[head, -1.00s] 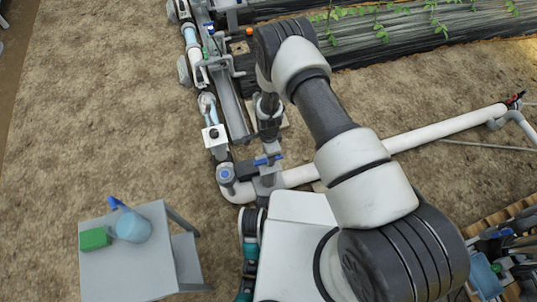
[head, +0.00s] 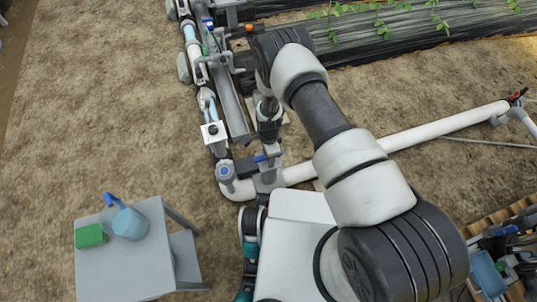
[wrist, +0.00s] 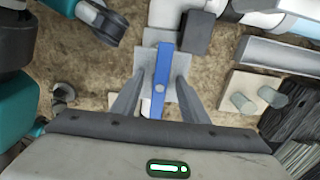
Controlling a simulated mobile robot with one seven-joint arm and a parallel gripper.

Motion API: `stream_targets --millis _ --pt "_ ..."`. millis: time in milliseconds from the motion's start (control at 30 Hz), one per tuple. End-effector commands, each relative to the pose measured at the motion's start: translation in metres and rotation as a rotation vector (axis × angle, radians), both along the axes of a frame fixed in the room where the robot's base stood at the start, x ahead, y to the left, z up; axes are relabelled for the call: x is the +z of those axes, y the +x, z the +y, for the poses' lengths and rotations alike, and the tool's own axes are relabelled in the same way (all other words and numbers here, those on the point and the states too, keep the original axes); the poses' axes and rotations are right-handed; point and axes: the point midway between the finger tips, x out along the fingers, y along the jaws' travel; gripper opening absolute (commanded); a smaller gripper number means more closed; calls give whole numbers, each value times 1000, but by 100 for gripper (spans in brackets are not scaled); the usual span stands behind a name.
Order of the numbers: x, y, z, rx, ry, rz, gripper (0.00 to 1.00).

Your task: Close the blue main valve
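The blue main valve handle (head: 267,157) is a short blue lever on a grey valve body on the white pipe, just below my gripper (head: 269,135) in the head view. In the wrist view the blue handle (wrist: 160,75) is a straight bar running up the picture, with its lower end between the two grey fingers of my gripper (wrist: 159,84). The fingers are spread, with gaps on both sides of the bar. How far the fingertips reach down past the handle cannot be told.
A white pipe (head: 440,128) runs to the right. A round blue-topped fitting (head: 225,171) is left of the valve. A grey stand (head: 120,270) holds a green box (head: 91,236) and a light blue jug (head: 130,223). Bare soil lies to the left.

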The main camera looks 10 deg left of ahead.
Motion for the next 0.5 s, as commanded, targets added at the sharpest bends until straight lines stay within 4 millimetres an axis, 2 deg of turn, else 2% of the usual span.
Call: stream_targets --millis 33,233,400,500 --pt "-8 -1 -1 1 1 -5 34" --pt "-9 -1 0 1 2 -5 0" --pt "-9 -1 0 -11 2 -4 0" --pt "-10 -1 1 -128 3 -5 0"
